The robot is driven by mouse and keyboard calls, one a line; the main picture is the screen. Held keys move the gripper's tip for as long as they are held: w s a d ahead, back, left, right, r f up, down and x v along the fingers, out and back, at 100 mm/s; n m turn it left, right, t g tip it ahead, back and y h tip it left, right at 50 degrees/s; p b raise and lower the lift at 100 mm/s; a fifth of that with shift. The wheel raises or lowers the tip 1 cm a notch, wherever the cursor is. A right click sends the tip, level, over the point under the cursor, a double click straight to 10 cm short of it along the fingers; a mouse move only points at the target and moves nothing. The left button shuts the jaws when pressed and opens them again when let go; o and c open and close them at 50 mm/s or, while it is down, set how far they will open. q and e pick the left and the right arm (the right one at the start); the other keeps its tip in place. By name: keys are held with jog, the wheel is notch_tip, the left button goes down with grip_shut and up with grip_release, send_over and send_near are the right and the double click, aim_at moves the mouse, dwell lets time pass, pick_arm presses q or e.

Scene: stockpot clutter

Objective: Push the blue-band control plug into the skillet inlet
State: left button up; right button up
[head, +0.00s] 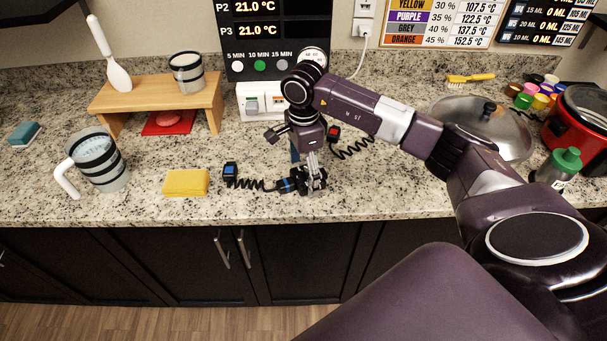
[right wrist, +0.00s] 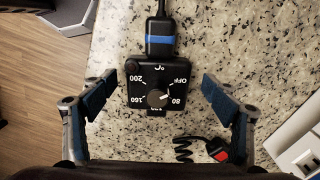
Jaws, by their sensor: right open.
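The blue-band control plug (right wrist: 158,85) is a black box with a temperature dial and a blue band at its cord end. It lies on the granite counter, and its blue band also shows in the head view (head: 286,186). My right gripper (head: 313,183) points down over it. In the right wrist view the open fingers (right wrist: 162,84) stand on either side of the box, with a gap on both sides. A domed metal lid (head: 488,122) stands at the right, partly behind my right arm. I cannot make out the skillet inlet. My left gripper is out of view.
A red-marked plug (right wrist: 217,153) with a coiled cord lies close by. A yellow sponge (head: 186,183) and a banded jug (head: 97,160) stand left. A wooden shelf (head: 155,92) is behind; a red cooker (head: 575,135) and green-capped bottle (head: 562,165) are right.

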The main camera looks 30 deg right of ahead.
jog(key=shift+s, duration=0.25)
jog(key=shift+w+f, duration=0.15)
jog(key=c, duration=1.4)
